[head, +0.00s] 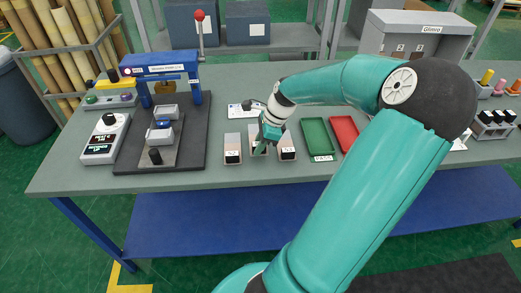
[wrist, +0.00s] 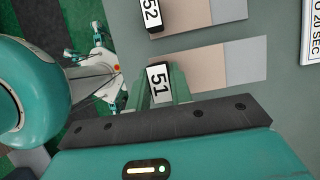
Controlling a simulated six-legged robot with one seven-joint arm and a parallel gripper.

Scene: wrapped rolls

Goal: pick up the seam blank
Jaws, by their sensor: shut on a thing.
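The seam blank appears to be the black piece with a white label reading 51 (wrist: 159,81), at the end of a brown and grey two-tone strip (wrist: 225,66) in the wrist view. My gripper (wrist: 170,86) has its green fingers shut on this piece. In the head view my gripper (head: 265,145) points down at the middle of three small pieces in a row, and its wrist hides much of that piece. I cannot tell whether the blank is clear of the table.
A similar piece labelled 52 (wrist: 153,14) lies close beside the held one. Another labelled piece (head: 287,147) stands to the right. A green tray (head: 318,138) and a red tray (head: 344,133) lie further right. A blue-topped press (head: 160,68) stands at the left.

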